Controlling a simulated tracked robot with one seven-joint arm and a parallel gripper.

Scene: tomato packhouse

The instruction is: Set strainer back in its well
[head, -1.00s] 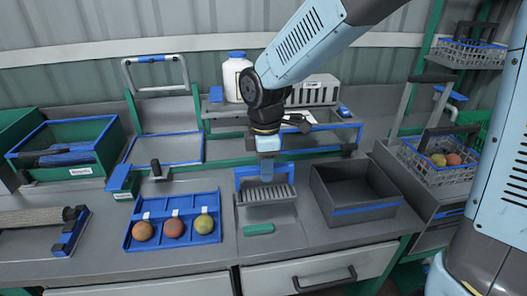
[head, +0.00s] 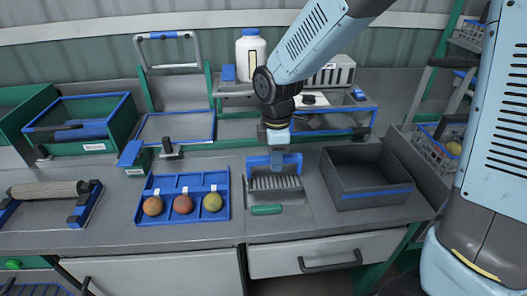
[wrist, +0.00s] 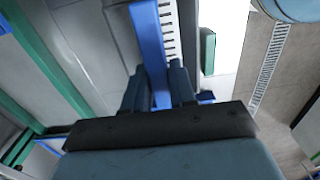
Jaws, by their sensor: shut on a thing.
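The strainer (head: 275,184) is a grey slotted piece with an upright blue plate (head: 258,165) at its back. It sits at the middle of the counter, over a paler recessed area that looks like its well (head: 290,218). I cannot tell whether it is fully seated or slightly raised. My gripper (head: 278,164) points down and is shut on the strainer's blue plate. In the wrist view, my fingers (wrist: 158,88) stand on either side of the blue plate (wrist: 147,35), with a slotted edge (wrist: 168,25) beside it. The strainer's underside is hidden.
A green handle-like piece (head: 266,210) lies just in front of the strainer. A blue tray (head: 180,217) with three tomatoes is to the left; an open grey bin (head: 375,197) is close on the right. A low blue-edged shelf (head: 335,112) stands behind.

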